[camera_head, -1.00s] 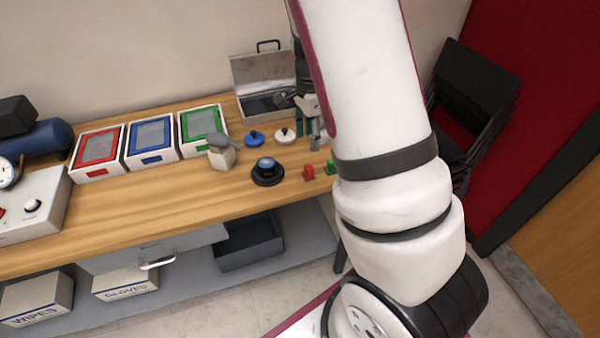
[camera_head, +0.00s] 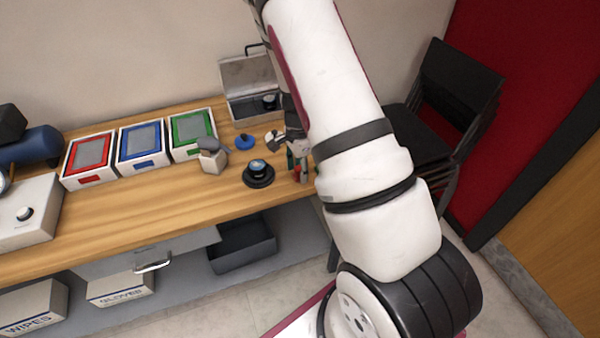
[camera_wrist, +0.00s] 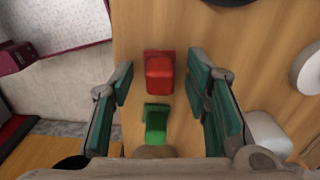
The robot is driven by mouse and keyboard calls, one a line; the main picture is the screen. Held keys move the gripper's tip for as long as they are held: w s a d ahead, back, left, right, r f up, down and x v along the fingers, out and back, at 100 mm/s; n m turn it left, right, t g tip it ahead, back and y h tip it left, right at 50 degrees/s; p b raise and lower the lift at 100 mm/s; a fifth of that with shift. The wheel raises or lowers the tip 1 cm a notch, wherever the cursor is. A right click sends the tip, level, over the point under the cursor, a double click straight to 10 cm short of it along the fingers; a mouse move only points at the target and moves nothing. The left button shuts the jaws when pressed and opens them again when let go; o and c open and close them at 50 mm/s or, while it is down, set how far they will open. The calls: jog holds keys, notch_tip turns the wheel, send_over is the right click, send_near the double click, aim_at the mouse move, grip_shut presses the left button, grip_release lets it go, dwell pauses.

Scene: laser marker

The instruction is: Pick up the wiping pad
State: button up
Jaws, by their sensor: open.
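My gripper (camera_head: 296,165) is open above the right part of the wooden bench, pointing down near its front edge. In the wrist view its green-padded fingers (camera_wrist: 160,85) stand apart with nothing clamped. A small red block (camera_wrist: 159,72) and a green block (camera_wrist: 156,122) lie between and below them; how close the pads are is unclear. I cannot tell surely which thing is the wiping pad. Candidates are a blue knobbed disc (camera_head: 244,142) and a white knobbed disc (camera_head: 272,137), left of and behind the gripper. The white one also shows in the wrist view (camera_wrist: 309,68).
A black round stand (camera_head: 258,180) with a blue top is left of the gripper. A white holder (camera_head: 213,163) with a grey piece and red, blue and green-framed trays (camera_head: 192,134) stand farther left. An open metal case (camera_head: 240,108) is behind. Black chairs (camera_head: 455,95) stand right.

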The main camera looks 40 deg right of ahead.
jog(key=shift+f, duration=0.1)
jog(key=shift+c, duration=0.3)
grip_shut()
jog(key=shift+w+r+b, duration=0.1)
jog(key=shift+r+b, duration=0.2)
jog(key=shift+r, duration=0.65)
jog(key=shift+s+a+r, duration=0.1)
jog(key=shift+s+r, duration=0.15)
jog(key=shift+r, duration=0.2)
jog(key=shift+s+a+r, duration=0.1)
jog(key=shift+s+r, duration=0.1)
jog(key=shift+r, duration=0.25)
jog(key=s+a, duration=0.2)
jog(key=s, duration=0.5)
jog(key=s+a+r, duration=0.1)
jog(key=s+a, duration=0.1)
jog(key=s, duration=0.5)
jog(key=shift+s+a+r+b, duration=0.2)
jog(key=shift+s+a+b, duration=0.05)
jog(key=shift+a+b, duration=0.05)
